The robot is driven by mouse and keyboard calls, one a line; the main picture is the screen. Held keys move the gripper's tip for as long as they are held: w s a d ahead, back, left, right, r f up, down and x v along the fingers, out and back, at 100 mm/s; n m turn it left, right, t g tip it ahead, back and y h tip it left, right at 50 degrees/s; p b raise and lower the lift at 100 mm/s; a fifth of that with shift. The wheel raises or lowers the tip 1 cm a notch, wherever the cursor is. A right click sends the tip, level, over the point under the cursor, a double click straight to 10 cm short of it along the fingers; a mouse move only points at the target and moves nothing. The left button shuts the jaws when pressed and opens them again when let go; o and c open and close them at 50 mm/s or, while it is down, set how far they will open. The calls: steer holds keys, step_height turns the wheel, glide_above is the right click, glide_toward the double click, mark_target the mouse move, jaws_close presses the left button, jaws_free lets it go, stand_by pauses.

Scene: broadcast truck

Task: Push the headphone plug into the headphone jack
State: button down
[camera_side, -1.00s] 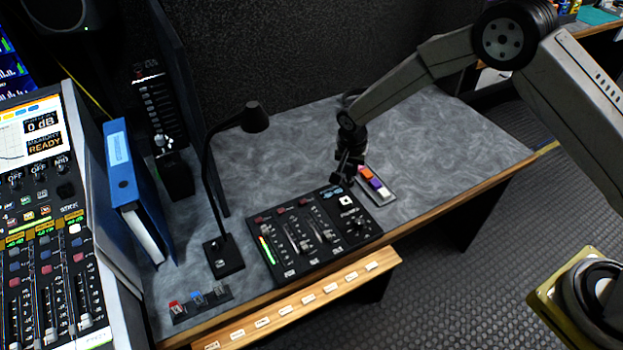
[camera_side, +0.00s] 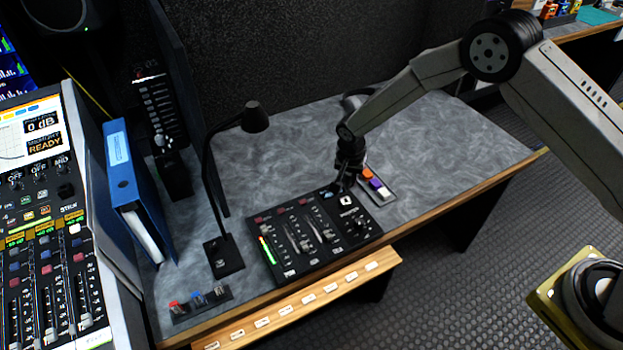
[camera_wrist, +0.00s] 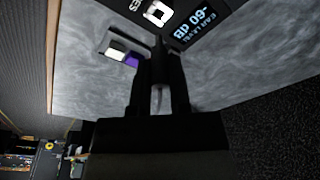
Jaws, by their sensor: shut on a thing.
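My gripper (camera_side: 346,182) is over the back right of the black mixer panel (camera_side: 288,273). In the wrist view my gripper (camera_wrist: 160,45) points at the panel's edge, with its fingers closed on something. A small grey piece shows between the fingers and may be part of the headphone plug; the plug's tip is hidden by the dark fingers. A white square with a dark centre (camera_wrist: 157,13) lies just beyond the fingertips and looks like the headphone jack. In the side view this white square (camera_side: 346,201) is just below the gripper. I cannot tell whether the plug touches it.
A small tray with orange, purple and white blocks (camera_side: 376,184) lies right of the gripper. A lit display (camera_wrist: 194,24) is beside the white square. The back right desk is clear.

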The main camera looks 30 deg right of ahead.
mark_target(347, 186)
steer(key=shift+f, duration=1.45)
steer(key=shift+f, duration=1.65)
stand_by(1.0)
steer(key=shift+c, duration=2.4)
jaws_free()
steer(key=shift+s+a+r, duration=0.15)
steer(key=shift+r, duration=1.1)
steer(key=shift+s+a+r, duration=0.1)
steer(key=shift+a+r, duration=0.05)
steer(key=shift+r, duration=1.1)
steer(key=shift+s+a+r, duration=0.15)
steer(key=shift+r, duration=1.2)
steer(key=shift+r, duration=0.1)
